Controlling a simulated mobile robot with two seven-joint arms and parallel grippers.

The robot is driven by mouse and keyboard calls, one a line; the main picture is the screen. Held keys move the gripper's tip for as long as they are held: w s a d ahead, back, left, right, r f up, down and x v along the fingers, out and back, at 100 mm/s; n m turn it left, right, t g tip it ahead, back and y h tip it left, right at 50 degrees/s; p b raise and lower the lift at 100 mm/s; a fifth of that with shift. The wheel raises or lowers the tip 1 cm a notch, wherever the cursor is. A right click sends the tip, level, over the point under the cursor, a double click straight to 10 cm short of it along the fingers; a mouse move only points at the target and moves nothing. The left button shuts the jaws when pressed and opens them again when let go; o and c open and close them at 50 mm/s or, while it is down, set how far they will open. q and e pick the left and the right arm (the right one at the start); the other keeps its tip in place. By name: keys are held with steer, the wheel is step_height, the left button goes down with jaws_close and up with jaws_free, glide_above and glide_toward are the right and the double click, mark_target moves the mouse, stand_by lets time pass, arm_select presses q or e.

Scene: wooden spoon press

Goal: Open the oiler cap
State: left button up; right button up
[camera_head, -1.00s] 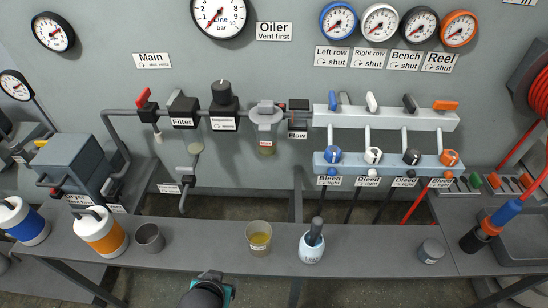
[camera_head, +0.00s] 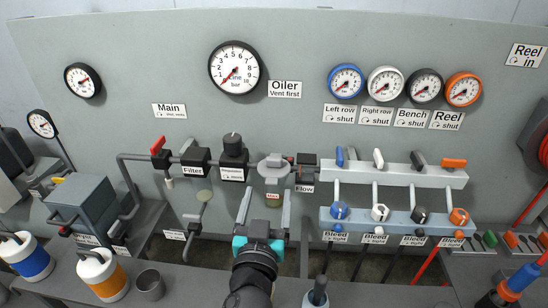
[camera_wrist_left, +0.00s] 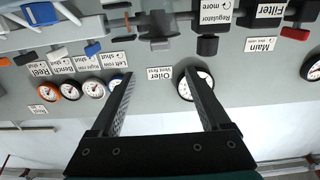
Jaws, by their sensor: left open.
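The oiler (camera_head: 272,162) is a grey unit with a wide rounded top on the wall pipe, between the regulator and the flow block. My right gripper is not in view.
The dark regulator (camera_head: 234,152) stands just left of the oiler and the flow block (camera_head: 306,166) just right. A valve manifold (camera_head: 400,174) with coloured levers juts out further right. A metal cup (camera_head: 150,284) and canisters stand on the bench at left.

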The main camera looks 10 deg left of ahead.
mark_target(274, 161)
arm_select(q)
steer(key=w, duration=1.3)
steer(key=shift+w, duration=0.3)
jaws_close()
stand_by(1.0)
